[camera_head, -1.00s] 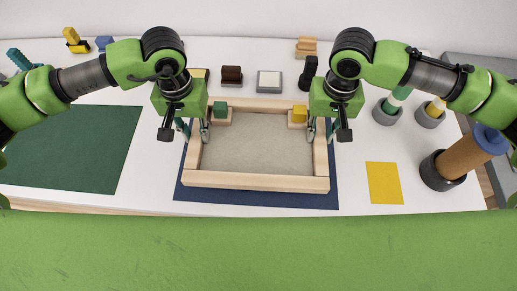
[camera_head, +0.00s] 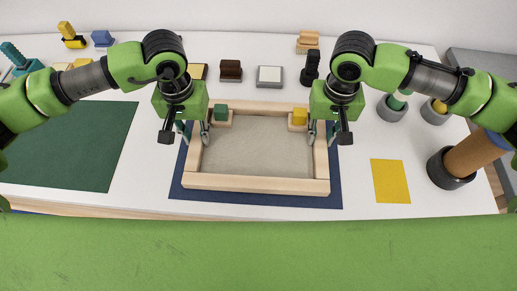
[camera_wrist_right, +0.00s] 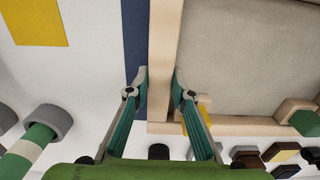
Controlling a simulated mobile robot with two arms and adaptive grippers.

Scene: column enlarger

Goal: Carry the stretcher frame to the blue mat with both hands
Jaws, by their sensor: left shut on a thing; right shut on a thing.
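The stretcher frame (camera_head: 256,184) is a pale wooden rectangle with beige cloth inside. It lies level over the blue mat (camera_head: 250,199), whose border shows along the near edge and sides; I cannot tell whether they touch. My left gripper (camera_head: 196,139) is shut on the frame's left bar. My right gripper (camera_head: 322,139) is shut on its right bar. In the right wrist view, the fingers of the right gripper (camera_wrist_right: 160,88) sit on both sides of the frame's bar (camera_wrist_right: 165,50), with a strip of the blue mat (camera_wrist_right: 135,35) beside it.
A green block (camera_head: 221,112) and a yellow block (camera_head: 299,117) sit at the frame's far corners. A dark green mat (camera_head: 70,145) lies left. A yellow card (camera_head: 391,181) and a brown roll in a dark holder (camera_head: 451,170) are right. Small tools line the back.

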